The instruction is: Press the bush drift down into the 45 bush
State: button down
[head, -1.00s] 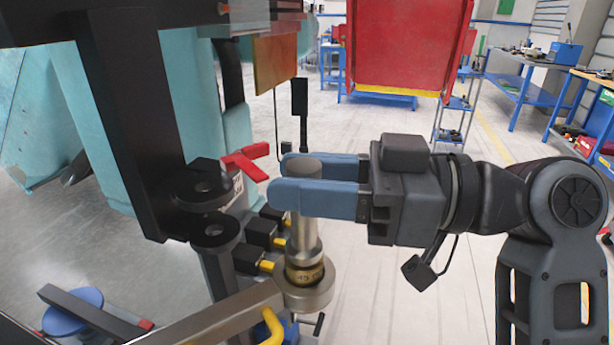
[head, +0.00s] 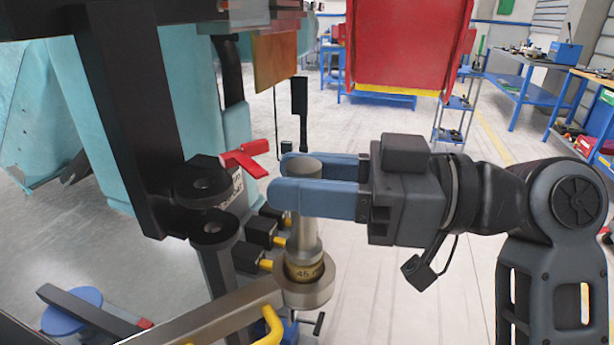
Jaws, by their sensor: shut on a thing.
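My gripper (head: 300,182) comes in from the right with its blue fingers shut on the upper part of the bush drift (head: 306,232), a grey metal cylinder held upright. The drift's lower end meets the brass-coloured 45 bush (head: 304,271), which carries the marking "45". The bush sits in the round metal eye (head: 309,294) at the end of a grey arm. Whether the drift is seated inside the bush or only resting on it, I cannot tell.
Black brackets with round holes (head: 213,229) stand left of the drift, with a red lever (head: 244,161) above. Black blocks with yellow tips (head: 262,232) sit close by. A yellow handle (head: 271,326) is below. Open floor lies behind, towards a red panel (head: 408,45).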

jog(key=shift+f, duration=0.15)
jog(key=c, duration=0.6)
grip_release()
